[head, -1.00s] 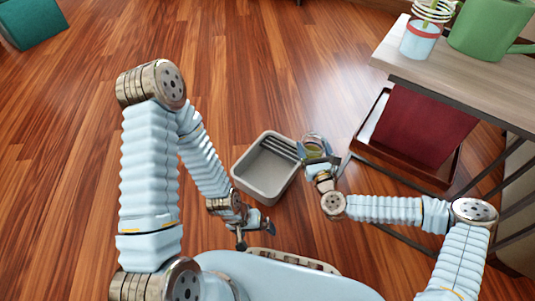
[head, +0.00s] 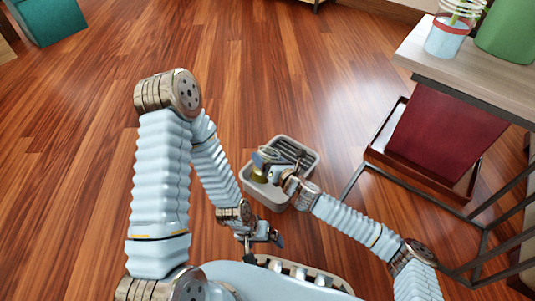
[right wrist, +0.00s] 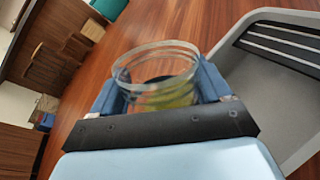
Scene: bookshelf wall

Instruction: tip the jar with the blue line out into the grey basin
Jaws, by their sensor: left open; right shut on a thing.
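The grey basin (head: 247,183) stands on the wooden floor in front of me; its rim and slatted end also show in the right wrist view (right wrist: 285,85). My right gripper (head: 264,166) is shut on a clear glass jar (head: 259,174) over the basin's left part in the head view. In the right wrist view the jar (right wrist: 155,64) sits between the blue fingers, with its round rim visible and something yellow-green inside. A blue line on it cannot be made out clearly. My left gripper (head: 264,246) is open and empty, low and nearer me than the basin.
A shelf (head: 455,65) at the right bears a red-banded container (head: 446,40) and a green watering can (head: 508,35). A dark red box (head: 440,130) stands in a tray below. A teal box (head: 48,18) lies far left. The floor left of the basin is clear.

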